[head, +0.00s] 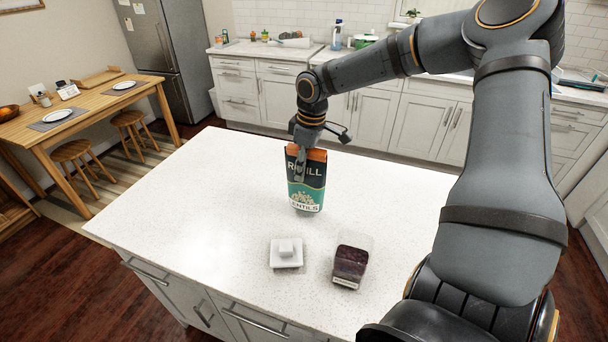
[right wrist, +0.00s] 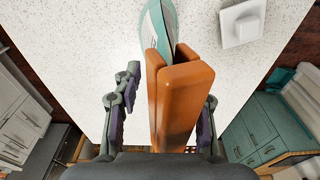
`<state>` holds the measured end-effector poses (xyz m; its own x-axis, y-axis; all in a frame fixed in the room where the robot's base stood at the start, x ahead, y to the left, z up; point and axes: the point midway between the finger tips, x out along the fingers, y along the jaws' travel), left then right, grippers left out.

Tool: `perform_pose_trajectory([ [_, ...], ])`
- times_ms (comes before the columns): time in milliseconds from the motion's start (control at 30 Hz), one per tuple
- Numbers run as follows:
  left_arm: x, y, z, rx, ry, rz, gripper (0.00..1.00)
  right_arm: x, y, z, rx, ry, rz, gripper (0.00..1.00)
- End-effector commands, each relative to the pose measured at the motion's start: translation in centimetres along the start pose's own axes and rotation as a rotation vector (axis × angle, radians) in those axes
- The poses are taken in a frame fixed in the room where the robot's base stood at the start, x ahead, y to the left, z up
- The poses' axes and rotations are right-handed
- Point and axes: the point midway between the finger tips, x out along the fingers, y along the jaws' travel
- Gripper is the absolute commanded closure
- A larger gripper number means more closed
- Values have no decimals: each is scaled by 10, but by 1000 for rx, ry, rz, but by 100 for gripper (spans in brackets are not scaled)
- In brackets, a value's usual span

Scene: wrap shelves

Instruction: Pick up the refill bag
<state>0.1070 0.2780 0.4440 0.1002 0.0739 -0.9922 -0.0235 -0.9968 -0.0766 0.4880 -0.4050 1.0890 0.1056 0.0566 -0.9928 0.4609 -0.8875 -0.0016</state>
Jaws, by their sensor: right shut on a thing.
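The refill bag (head: 306,190) is a dark and teal lentils pouch with an orange top. It is upright over the white island top, and I cannot tell if its base touches the counter. My right gripper (head: 301,165) comes down on it from above and is shut on its upper part. In the right wrist view the bag's orange top (right wrist: 180,100) lies between the fingers, with the teal and white pouch (right wrist: 158,28) beyond. My left gripper is not in view.
A square white lid with a knob (head: 286,254) and a clear container of dark contents (head: 350,264) stand in front of the bag. The lid also shows in the wrist view (right wrist: 242,24). The island top (head: 200,200) is clear to the left.

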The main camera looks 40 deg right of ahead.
Motion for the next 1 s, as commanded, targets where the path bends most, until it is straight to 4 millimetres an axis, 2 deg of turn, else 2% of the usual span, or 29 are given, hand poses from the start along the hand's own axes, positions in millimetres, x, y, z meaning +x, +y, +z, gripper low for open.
perform_pose_trajectory([
  [167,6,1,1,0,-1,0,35,-25,-15,-1,-2,5,3,100],
  [367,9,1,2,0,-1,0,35,-60,-43,0,-2,5,4,100],
  [400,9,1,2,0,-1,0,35,-68,-50,1,-2,4,6,100],
  [633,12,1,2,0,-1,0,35,-93,-104,9,-2,2,7,100],
  [800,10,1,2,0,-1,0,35,-105,-128,12,0,0,5,100],
  [1000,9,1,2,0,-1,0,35,-108,-137,13,2,1,2,100],
])
